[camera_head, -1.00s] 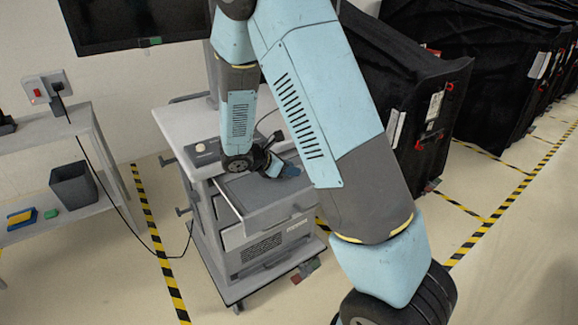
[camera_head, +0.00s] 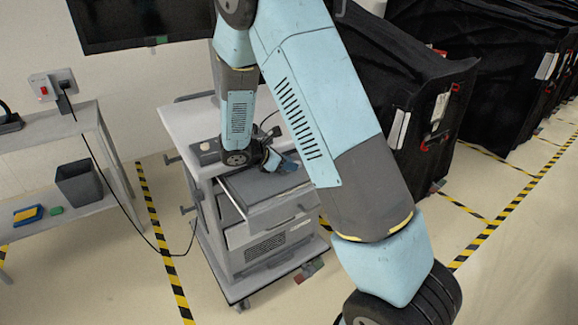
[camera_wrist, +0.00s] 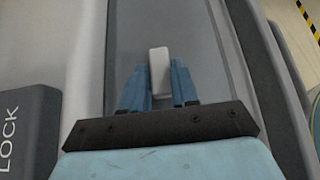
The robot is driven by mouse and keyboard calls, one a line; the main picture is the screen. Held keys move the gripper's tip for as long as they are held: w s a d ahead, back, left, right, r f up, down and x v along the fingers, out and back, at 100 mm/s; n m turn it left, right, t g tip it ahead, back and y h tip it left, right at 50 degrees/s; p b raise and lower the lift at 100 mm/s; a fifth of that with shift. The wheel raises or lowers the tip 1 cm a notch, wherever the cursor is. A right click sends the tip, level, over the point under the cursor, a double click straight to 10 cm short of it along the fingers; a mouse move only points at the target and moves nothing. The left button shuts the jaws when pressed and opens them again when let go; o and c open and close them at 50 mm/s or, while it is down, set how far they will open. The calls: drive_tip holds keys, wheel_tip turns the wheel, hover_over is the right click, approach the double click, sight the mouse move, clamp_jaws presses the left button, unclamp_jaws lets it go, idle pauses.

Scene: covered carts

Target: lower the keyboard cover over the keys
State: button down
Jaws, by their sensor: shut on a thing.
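The keyboard cover (camera_head: 257,187) looks like a flat dark grey panel on the pulled-out tray of the grey cart (camera_head: 212,128). In the wrist view the grey panel (camera_wrist: 188,40) fills the middle, with a small pale tab (camera_wrist: 159,72) upright on it. My gripper (camera_head: 291,166) is low over the tray's far right part. Its blue fingertips (camera_wrist: 158,82) are shut on the pale tab, one on each side. No keys show in either view. I cannot tell the cover's tilt.
A dark box marked LOCK (camera_wrist: 25,130) sits left of the panel in the wrist view. A white side table (camera_head: 75,130) with a dark bin (camera_head: 78,186) stands left. Black covered carts (camera_head: 425,75) stand right. A monitor (camera_head: 140,22) hangs behind. A cable runs to the cart.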

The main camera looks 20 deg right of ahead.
drive_tip(key=shift+f, duration=0.75)
drive_tip(key=shift+f, duration=0.15)
drive_tip(key=c, duration=0.9)
unclamp_jaws()
drive_tip(key=shift+o, duration=0.2)
drive_tip(key=shift+a, duration=0.1)
drive_tip(key=v, duration=1.3)
drive_tip(key=shift+s+a, duration=0.15)
drive_tip(key=shift+a, duration=0.1)
